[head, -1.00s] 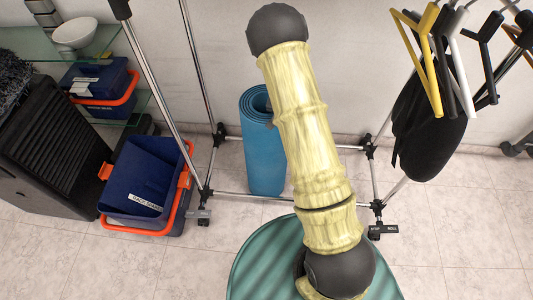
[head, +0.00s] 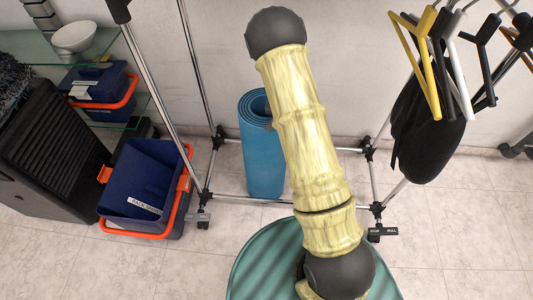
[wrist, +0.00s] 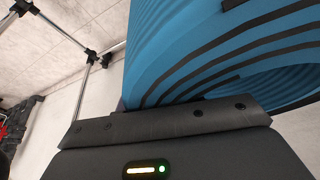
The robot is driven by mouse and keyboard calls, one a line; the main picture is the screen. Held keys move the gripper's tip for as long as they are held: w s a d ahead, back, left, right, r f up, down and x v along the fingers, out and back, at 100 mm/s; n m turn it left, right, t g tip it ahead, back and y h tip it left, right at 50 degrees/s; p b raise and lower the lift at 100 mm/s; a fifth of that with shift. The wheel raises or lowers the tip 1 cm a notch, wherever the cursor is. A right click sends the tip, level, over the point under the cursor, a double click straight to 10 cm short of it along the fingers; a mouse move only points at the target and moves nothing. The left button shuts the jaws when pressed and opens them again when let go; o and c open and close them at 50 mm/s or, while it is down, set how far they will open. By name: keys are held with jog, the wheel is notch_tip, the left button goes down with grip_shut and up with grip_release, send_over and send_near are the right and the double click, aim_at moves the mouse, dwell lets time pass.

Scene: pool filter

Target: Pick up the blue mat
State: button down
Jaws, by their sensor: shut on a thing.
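The blue mat (head: 262,150) is rolled up and stands upright on the tiled floor inside the base of the clothes rack, close to the wall. My arm covers part of its right side in the head view. In the wrist view the mat (wrist: 175,50) fills the upper right, its spiral end close to my gripper (wrist: 190,112). My gripper is shut on the mat's rolled layers at its top edge.
The chrome rack (head: 208,120) has posts and low bars around the mat. Hangers (head: 425,60) and a black garment (head: 425,125) hang at right. Blue bins (head: 145,185) with orange handles, a black slatted box (head: 55,150) and a glass shelf (head: 85,45) stand at left.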

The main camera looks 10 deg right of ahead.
jog(key=shift+r, duration=0.1)
notch_tip(320, 180, up, 18)
jog(key=p, duration=0.4)
jog(key=shift+w, duration=0.1)
dwell(0.7)
